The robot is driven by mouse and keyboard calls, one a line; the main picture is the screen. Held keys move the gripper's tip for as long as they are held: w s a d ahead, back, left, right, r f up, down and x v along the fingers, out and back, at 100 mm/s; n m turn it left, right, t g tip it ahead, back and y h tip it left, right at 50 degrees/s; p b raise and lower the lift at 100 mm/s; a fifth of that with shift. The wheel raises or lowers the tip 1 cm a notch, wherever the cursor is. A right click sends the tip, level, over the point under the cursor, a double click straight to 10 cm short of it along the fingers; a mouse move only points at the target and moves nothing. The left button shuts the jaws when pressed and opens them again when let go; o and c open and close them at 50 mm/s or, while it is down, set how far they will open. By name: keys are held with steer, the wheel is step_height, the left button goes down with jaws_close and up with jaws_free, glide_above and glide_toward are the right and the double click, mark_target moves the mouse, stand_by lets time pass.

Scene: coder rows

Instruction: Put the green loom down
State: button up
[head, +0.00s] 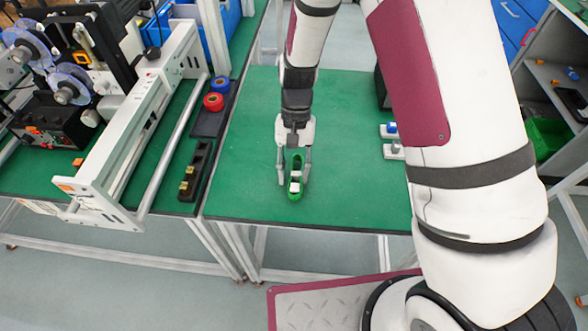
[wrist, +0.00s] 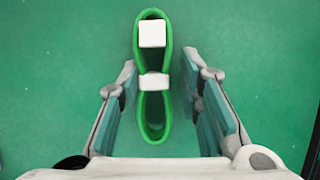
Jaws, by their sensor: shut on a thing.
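The green loom (head: 297,164) is a flattened loop of green cable with a white band around its middle and a white connector block at one end. It also shows in the wrist view (wrist: 153,82), pointing away from the palm. My gripper (head: 293,180) points down over the green table top (head: 250,125), near its front edge. In the wrist view, my gripper (wrist: 170,74) has its two fingers on either side of the loom, holding it. Whether the loom touches the table top is hard to tell.
Red and blue tape rolls (head: 213,102) and a black holder (head: 196,172) lie left of the work area. A white-framed machine (head: 130,140) stands further left. Small white parts (head: 392,141) lie to the right. The green surface around my gripper is clear.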

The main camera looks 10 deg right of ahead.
steer(key=shift+f, duration=0.1)
steer(key=o, duration=1.2)
steer(key=b+v, duration=0.1)
steer(key=v, duration=1.1)
steer(key=shift+d+r, duration=0.1)
steer(key=shift+r, duration=0.1)
